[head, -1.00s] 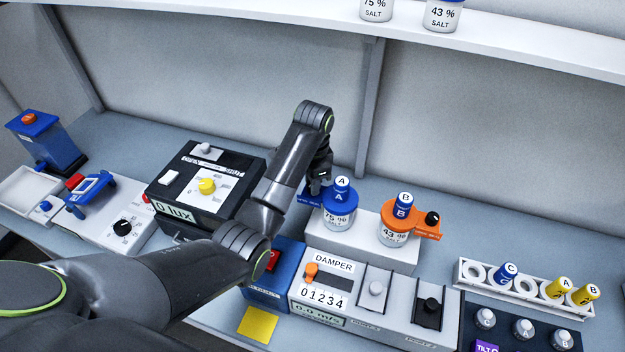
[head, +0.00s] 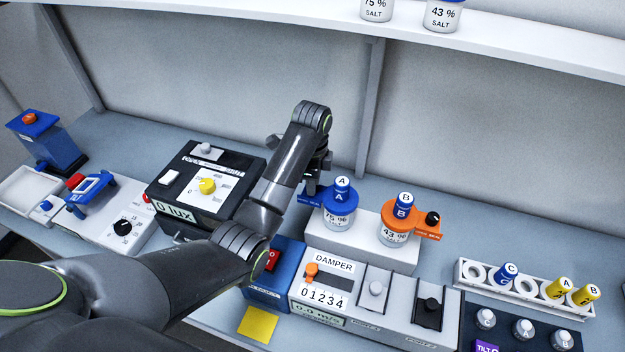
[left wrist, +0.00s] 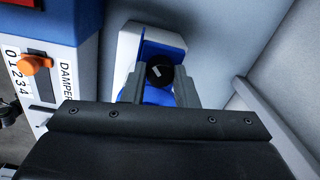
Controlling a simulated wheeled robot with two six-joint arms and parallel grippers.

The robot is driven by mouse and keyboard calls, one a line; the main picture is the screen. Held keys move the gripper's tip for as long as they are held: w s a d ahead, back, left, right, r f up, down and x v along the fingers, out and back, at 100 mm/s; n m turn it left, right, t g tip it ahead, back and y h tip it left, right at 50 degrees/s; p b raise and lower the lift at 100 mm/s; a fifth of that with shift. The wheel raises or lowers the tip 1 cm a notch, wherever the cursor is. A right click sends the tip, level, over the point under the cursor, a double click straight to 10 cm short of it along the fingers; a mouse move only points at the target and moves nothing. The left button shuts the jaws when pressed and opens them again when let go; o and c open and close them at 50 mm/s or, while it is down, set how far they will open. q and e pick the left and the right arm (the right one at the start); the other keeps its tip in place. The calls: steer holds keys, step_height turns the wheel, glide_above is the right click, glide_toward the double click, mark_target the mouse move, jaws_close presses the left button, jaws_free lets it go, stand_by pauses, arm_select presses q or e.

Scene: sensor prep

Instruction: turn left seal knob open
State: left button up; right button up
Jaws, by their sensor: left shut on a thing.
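The left jar (head: 338,219), labelled 75 % salt, stands on a white block and has a blue seal lid with a blue cap marked A (head: 341,190). The lid's blue side arm (head: 312,199) reaches left under my left gripper (head: 314,186). In the left wrist view the black seal knob (left wrist: 160,73), with a white mark on its top, sits between the two fingers of my left gripper (left wrist: 161,88). These fingers are shut on the knob. In the head view my gripper hides the knob. My right gripper is not in view.
A second jar (head: 393,233) with an orange seal and black knob (head: 432,218) stands to the right. The damper panel (head: 333,258) is in front. A black lux box (head: 237,172) is left of my arm. The back wall and shelf post (head: 369,110) are close behind.

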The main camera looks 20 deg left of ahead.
arm_select(q)
steer(key=shift+r, duration=0.1)
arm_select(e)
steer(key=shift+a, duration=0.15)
arm_select(q)
steer(key=o, duration=1)
